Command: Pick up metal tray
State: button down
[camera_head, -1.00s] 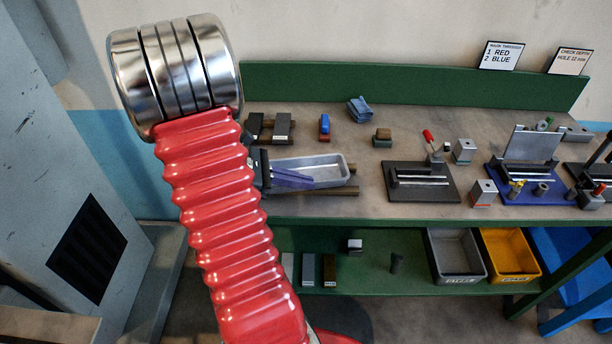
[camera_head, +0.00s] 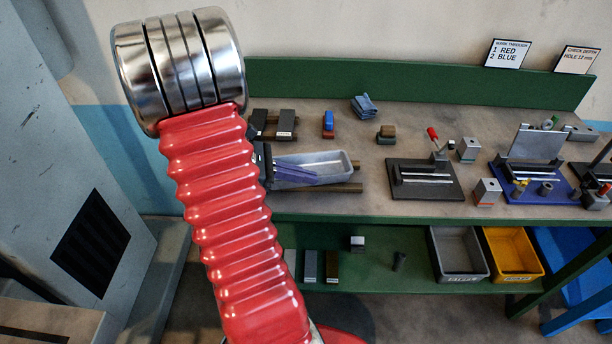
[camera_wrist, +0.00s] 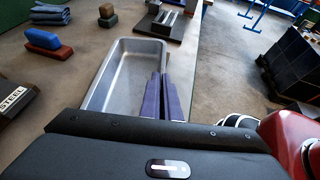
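The metal tray (camera_head: 337,158) is a shallow, silvery rectangular pan near the bench's front edge, with brown rails under it. It also shows in the wrist view (camera_wrist: 123,72), upright and empty inside. My gripper (camera_head: 314,179) reaches in from the left. In the wrist view its two purple fingers (camera_wrist: 162,76) lie close together at the tray's right long wall, one on the inner side and one on the outer side. The fingers look shut on that wall, though the contact itself is hidden. No clear gap shows under the tray.
Grey (camera_head: 458,253) and yellow (camera_head: 512,253) bins sit on the lower shelf.

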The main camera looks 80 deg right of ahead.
notch_tip(320, 180, up, 10)
jog(key=shift+f, duration=0.25)
dwell(0.7)
